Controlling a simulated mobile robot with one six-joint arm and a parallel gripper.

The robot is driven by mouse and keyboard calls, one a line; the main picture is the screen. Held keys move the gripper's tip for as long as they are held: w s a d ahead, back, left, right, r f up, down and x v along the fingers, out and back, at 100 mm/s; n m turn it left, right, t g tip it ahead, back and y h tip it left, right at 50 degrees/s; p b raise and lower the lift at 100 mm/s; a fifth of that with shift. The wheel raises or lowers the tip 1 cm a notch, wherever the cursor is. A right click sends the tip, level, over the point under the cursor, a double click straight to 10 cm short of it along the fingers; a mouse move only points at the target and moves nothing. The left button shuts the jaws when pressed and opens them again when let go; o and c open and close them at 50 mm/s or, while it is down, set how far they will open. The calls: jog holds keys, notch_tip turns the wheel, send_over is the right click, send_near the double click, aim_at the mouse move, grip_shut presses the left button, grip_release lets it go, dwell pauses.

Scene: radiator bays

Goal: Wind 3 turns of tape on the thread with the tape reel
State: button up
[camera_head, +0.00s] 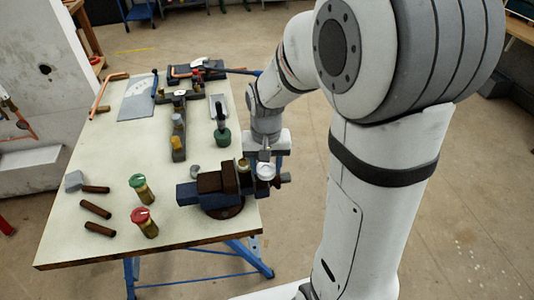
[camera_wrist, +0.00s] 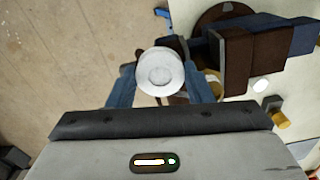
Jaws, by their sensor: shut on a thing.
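My gripper (camera_head: 264,158) is at the right edge of the bench, beside the vise. In the wrist view its blue fingers (camera_wrist: 163,88) are shut on the white round tape reel (camera_wrist: 160,72). The reel also shows in the head view (camera_head: 265,171), just right of the vise jaws. A brass fitting (camera_head: 243,165) shows at the vise jaws; in the wrist view it is mostly hidden behind the right finger and jaw (camera_wrist: 212,82). Its thread is too small to make out. I cannot tell whether the reel touches the fitting.
The blue and brown vise (camera_head: 215,188) stands at the bench's (camera_head: 165,225) right edge. Red-lidded (camera_head: 144,222) and green-lidded (camera_head: 141,188) jars and several brown cylinders (camera_head: 96,208) lie to the left. A dark green-based tool (camera_head: 222,135) and a fitting rack (camera_head: 178,135) stand behind.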

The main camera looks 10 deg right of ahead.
jog(key=s+a, duration=0.1)
jog(key=a, duration=0.9)
jog(key=w, duration=0.1)
jog(key=w+a, duration=0.1)
jog(key=w, duration=0.1)
jog(key=w+a, duration=0.1)
jog(key=w, duration=0.3)
jog(key=w+p, duration=0.1)
jog(key=shift+w+d, duration=0.4)
jog(key=s+d, duration=0.1)
jog(key=d, duration=0.3)
jog(key=s+d+b, duration=0.1)
jog(key=d, duration=0.3)
jog(key=s+d, duration=0.1)
jog(key=d, duration=0.3)
jog(key=shift+s+d+b, duration=0.2)
jog(key=shift+d+b, duration=0.15)
jog(key=shift+b, duration=0.05)
notch_tip(320, 180, up, 8)
jog(key=p, duration=0.6)
jog(key=shift+r, duration=0.25)
